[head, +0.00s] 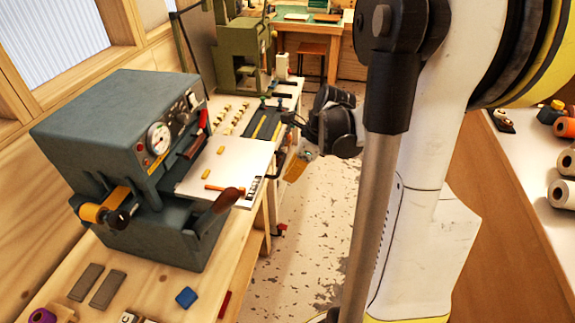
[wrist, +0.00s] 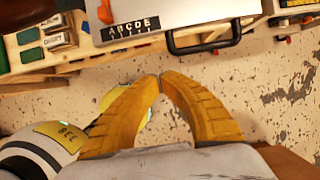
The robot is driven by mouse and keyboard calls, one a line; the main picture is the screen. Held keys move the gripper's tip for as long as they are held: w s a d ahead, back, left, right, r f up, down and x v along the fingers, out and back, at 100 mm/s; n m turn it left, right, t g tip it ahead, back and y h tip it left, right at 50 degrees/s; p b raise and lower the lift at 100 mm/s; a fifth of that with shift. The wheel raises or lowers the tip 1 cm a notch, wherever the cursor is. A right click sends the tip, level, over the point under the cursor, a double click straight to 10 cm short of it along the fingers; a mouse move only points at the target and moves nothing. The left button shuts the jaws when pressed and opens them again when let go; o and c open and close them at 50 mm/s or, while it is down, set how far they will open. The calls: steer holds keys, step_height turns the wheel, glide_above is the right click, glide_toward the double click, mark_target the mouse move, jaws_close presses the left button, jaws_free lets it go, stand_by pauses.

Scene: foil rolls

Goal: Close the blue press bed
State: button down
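The blue-grey press (head: 125,105) stands on the bench at the left in the head view. Its pale bed (head: 240,160) sticks out to the right from under the press body, so it is open. In the wrist view the bed's front edge (wrist: 180,15) carries an ABCDE label (wrist: 130,29) and a black bar handle (wrist: 205,46). My gripper (head: 297,166) is off the end of the bed, over the floor. In the wrist view its yellow fingers (wrist: 160,76) meet at the tips with nothing between them, short of the handle and apart from it.
A lever with a brown grip (head: 220,208) stands in front of the bed. Small tan pieces and a wooden-handled tool (head: 225,188) lie on the bed. A green machine (head: 243,50) stands behind. The speckled floor (head: 300,250) is clear; a counter with rolls (head: 562,192) is at right.

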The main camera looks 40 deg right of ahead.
mark_target(199, 169)
steer(key=w+a+f+b, duration=0.1)
steer(key=w+a+f, duration=0.2)
steer(key=w+f, duration=0.1)
steer(key=shift+w+a, duration=0.25)
steer(key=shift+a, duration=0.05)
steer(key=shift+w, duration=0.1)
steer(key=w+a, duration=0.4)
steer(key=w, duration=0.2)
steer(key=w+a+b, duration=0.1)
steer(key=w+a, duration=0.4)
steer(key=w, duration=0.1)
steer(key=w+a, duration=0.5)
steer(key=shift+w+b, duration=0.4)
steer(key=shift+d, duration=0.1)
